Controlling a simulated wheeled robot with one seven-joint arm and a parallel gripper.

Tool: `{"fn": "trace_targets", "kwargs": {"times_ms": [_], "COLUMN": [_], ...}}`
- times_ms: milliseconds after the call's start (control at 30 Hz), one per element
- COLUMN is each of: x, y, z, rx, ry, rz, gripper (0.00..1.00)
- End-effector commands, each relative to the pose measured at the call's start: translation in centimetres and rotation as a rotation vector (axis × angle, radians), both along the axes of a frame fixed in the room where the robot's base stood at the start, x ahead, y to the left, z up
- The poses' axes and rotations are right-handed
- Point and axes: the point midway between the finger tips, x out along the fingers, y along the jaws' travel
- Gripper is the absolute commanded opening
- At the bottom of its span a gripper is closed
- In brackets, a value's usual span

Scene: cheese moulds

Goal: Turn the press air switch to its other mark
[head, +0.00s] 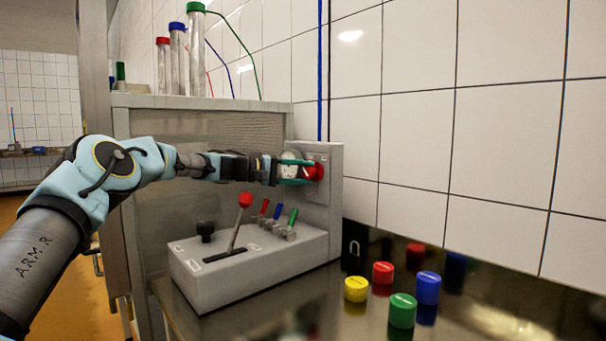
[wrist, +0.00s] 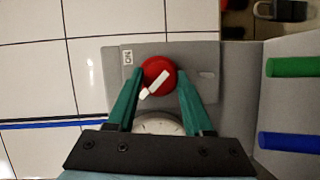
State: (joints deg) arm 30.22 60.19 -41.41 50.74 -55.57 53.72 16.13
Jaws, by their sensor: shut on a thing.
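The press air switch is a round red knob (wrist: 158,72) with a white bar across its face, on a grey plate (wrist: 192,53). The bar lies diagonally in the wrist view, lower left to upper right. A mark reading "ON" (wrist: 127,57) is left of the knob; a small mark (wrist: 207,75), too small to read, is on its right. My gripper (wrist: 158,80) has its two green fingers on either side of the knob, shut on it. In the head view the red knob (head: 314,172) shows at the tips of my gripper (head: 303,172).
A round white gauge (wrist: 160,125) is beside the knob, partly behind my gripper. Below is a grey control box (head: 245,268) with a red-topped lever (head: 245,200) and small coloured levers. Yellow, red, green and blue caps stand on the dark counter (head: 465,315). A tiled wall is right.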

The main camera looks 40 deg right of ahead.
Motion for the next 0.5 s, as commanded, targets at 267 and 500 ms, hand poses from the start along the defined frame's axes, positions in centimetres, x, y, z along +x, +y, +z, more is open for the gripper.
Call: {"fn": "trace_targets", "kwargs": {"times_ms": [267, 500], "x": [0.2, 0.1], "y": [0.04, 0.02], "z": [-0.04, -0.03], "rx": [0.001, 0.001], "ry": [0.001, 0.0], "rz": [0.005, 0.002], "gripper": [0.0, 0.76]}}
